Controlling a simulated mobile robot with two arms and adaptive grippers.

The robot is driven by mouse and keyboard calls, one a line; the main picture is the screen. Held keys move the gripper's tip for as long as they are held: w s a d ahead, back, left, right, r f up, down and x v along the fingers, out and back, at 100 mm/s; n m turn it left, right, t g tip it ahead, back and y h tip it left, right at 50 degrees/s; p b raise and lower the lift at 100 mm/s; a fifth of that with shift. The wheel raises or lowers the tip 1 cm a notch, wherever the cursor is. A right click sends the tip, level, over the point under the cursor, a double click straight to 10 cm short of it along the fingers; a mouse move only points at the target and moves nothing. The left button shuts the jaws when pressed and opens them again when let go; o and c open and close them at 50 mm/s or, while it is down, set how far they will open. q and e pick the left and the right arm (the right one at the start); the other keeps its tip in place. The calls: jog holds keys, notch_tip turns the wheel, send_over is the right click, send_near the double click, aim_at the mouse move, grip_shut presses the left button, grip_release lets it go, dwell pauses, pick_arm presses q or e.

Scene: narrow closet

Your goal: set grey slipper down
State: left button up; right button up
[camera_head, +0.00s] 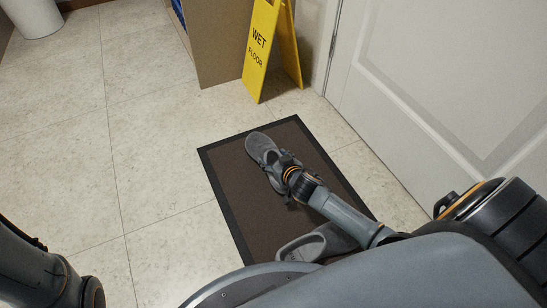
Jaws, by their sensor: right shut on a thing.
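A grey slipper (262,148) is over the upper middle of a brown doormat with a dark border (233,220). My right gripper (281,169) is shut on this slipper near its strap, and hides part of it. I cannot tell whether its sole touches the mat. A second grey slipper (306,246) lies lower on the mat, partly hidden by my right arm. Only part of my left arm shows at the lower left, and its gripper is out of view.
A yellow wet floor sign (262,48) stands beyond the mat, next to a brown box-like cabinet (213,42). A white door (437,85) is on the right. A white bin (34,16) stands at the far upper left. The tiled floor left of the mat is clear.

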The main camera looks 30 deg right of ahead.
jog(key=o, duration=1.2)
jog(key=shift+o, duration=0.2)
